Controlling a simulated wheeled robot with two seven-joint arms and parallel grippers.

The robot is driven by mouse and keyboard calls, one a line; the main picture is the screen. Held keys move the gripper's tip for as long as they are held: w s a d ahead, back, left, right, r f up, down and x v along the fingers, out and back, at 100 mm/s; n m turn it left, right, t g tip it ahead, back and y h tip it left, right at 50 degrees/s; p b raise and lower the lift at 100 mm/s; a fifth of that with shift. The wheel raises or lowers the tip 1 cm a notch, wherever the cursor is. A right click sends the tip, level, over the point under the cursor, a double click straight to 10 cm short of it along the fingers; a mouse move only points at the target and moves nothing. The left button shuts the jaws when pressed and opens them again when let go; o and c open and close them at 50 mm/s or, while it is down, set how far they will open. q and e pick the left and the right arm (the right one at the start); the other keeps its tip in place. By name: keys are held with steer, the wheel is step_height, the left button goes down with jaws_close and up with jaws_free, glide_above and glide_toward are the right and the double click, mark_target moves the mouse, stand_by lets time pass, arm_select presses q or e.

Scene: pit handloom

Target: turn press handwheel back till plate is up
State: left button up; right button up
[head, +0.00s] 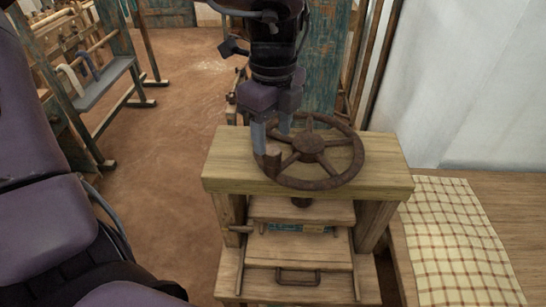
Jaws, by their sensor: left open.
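The press handwheel (311,144) is a rusty spoked wheel lying flat above the wooden top beam (385,180) of the press. A short upright handle (271,156) stands on its left rim. My left gripper (272,142) points down over that part of the rim, open, with its fingertips close to the handle. I cannot tell whether they touch it. The screw (301,202) shows below the beam and meets a wooden plate (275,210). Below the plate is a narrow gap with something blue-green (312,228) in it. My right gripper is not in view.
A lower board with a metal handle (298,280) sits at the press front. A table with a checked cloth (455,240) stands close on the right, before a pale wall (470,80). Wooden loom frames (110,90) stand at the back left. The earth floor (170,150) between is clear.

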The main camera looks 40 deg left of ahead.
mark_target(273, 149)
arm_select(q)
step_height(273, 149, down, 7)
steer(key=shift+f+p, duration=0.1)
steer(key=shift+p, duration=0.55)
steer(key=shift+c, duration=0.3)
steer(key=shift+w, duration=0.1)
jaws_close()
